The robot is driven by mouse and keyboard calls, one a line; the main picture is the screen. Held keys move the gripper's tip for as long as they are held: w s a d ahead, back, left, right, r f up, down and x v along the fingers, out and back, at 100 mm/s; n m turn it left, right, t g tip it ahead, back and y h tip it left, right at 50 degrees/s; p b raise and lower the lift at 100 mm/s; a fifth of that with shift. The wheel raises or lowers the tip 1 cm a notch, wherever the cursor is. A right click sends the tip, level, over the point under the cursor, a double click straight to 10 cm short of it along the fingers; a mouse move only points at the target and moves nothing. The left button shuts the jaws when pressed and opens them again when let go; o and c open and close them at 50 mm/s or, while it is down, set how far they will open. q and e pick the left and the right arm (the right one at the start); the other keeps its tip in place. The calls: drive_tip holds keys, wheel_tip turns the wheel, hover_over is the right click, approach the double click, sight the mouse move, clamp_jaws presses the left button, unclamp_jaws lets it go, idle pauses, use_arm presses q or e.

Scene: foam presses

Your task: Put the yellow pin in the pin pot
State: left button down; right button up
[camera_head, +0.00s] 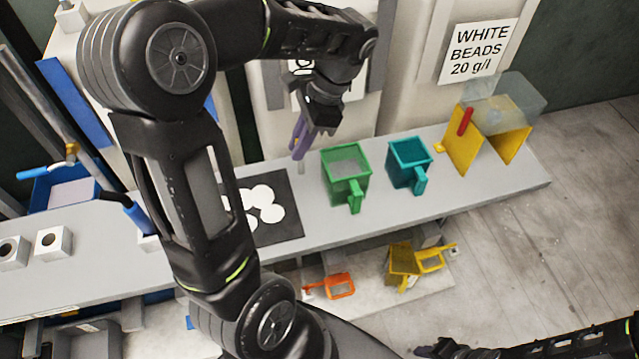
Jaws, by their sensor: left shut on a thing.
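My left gripper (302,147), with purple fingers, points down above the bench, left of the green scoop. It is shut on a small, pale, narrow thing (301,168) that shows below the fingertips. I cannot make out a yellow colour on it, so I cannot tell whether it is the yellow pin. No vessel in view is clearly the pin pot. A dark part of my right arm, perhaps its gripper (440,348), shows at the bottom right edge; its jaws are unclear.
On the bench (480,192) stand a green scoop (358,183), a teal scoop (422,170) and a yellow stand (463,148) with a red piece. A dark mat (283,208) holds white discs. Orange (341,287) and yellow (402,260) scoops lie on a lower shelf.

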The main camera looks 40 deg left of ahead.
sight(304, 169)
use_arm(q)
wheel_tip(304, 169, down, 5)
drive_tip(key=b, duration=0.3)
drive_tip(key=shift+s+r, duration=0.1)
drive_tip(key=shift+r, duration=0.05)
drive_tip(key=shift+f, duration=0.55)
wheel_tip(304, 169, down, 4)
drive_tip(key=shift+r+p, duration=0.25)
drive_tip(key=shift+p, duration=0.15)
drive_tip(key=shift+f, duration=0.2)
drive_tip(key=shift+f, duration=0.2)
drive_tip(key=c, duration=1.4)
unclamp_jaws()
drive_tip(key=shift+c, duration=0.2)
